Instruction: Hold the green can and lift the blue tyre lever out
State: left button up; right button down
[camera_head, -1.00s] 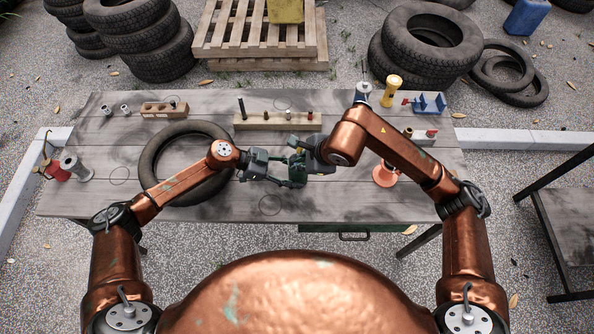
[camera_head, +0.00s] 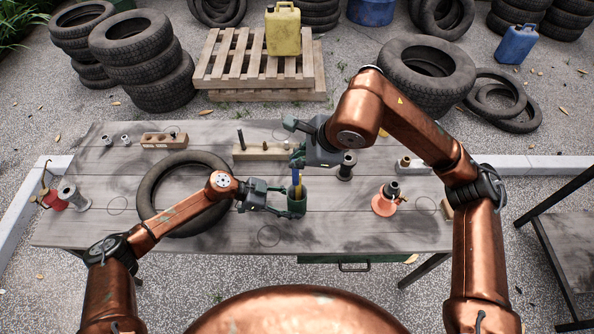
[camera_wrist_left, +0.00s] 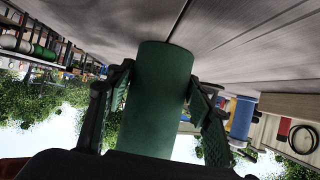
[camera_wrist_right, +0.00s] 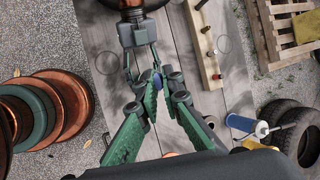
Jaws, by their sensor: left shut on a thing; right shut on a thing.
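The green can (camera_head: 297,205) stands upright between the fingers of my left gripper (camera_head: 284,200), which is shut around its side. The can fills the middle of the left wrist view (camera_wrist_left: 155,100). My right gripper (camera_head: 298,158) is above the can, shut on the blue tyre lever (camera_head: 296,181). The lever hangs down from its fingertips toward the can's mouth, with a yellow piece beside its lower part. I cannot tell whether its lower end is inside the can. In the right wrist view a bit of blue (camera_wrist_right: 157,82) shows between the fingertips.
A tyre (camera_head: 155,185) lies on the table (camera_head: 340,225) left of the can. A wooden block with pegs (camera_head: 262,151) is behind it. A dark spool (camera_head: 346,168) and an orange funnel-like stand (camera_head: 384,203) are to the right. The table front is clear.

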dwell(0.3)
pick_arm(q)
jog(key=o, duration=0.9)
jog(key=shift+o, duration=0.2)
jog(key=v, duration=1.2)
